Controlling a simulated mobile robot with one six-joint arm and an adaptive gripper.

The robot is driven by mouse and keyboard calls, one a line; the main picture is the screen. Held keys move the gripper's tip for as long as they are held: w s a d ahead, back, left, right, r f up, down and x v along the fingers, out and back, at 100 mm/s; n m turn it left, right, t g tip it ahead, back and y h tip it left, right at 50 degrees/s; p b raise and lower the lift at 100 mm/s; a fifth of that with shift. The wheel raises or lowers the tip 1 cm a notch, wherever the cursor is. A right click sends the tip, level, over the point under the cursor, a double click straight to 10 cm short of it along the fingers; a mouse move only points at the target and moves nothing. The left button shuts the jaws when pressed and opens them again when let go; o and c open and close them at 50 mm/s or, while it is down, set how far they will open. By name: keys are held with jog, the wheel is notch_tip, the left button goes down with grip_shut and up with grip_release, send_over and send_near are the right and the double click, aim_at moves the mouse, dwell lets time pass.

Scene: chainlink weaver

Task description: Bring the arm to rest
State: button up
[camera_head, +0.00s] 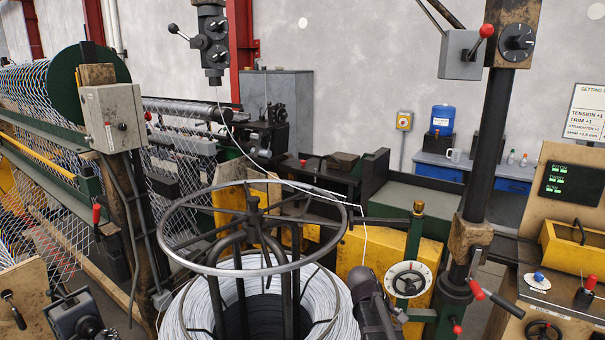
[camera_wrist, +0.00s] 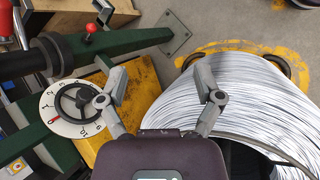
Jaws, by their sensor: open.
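My gripper (camera_wrist: 160,88) is open and empty in the wrist view. Its two grey fingers stand wide apart, with yellow metal and grey floor showing between and beyond them. A white dial with a dark handwheel (camera_wrist: 77,108) lies left of the fingers. A large coil of pale wire (camera_wrist: 245,85) lies to the right, passing behind the right finger. In the head view, a dark rounded part that looks like my wrist (camera_head: 370,300) is low, between the wire coil (camera_head: 190,310) and the white dial (camera_head: 408,280). The fingertips are not clear there.
A metal ring on spokes (camera_head: 168,238) stands over the coil. A thin wire (camera_head: 318,190) runs above the machine bed. A black post (camera_head: 490,150) with red-knobbed levers rises at right. A grey control box (camera_head: 112,117) and woven mesh (camera_head: 30,90) are at left.

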jog(key=s+a+f+m+t+y+b, duration=0.1)
jog(key=s+a+f+m+y+b, duration=0.2)
jog(key=s+a+f+m+y, duration=0.3)
jog(key=s+a+f, duration=0.1)
jog(key=s+a, duration=0.1)
jog(key=s, duration=0.2)
jog(key=shift+a+m+y, duration=0.15)
jog(key=shift+m+y, duration=0.15)
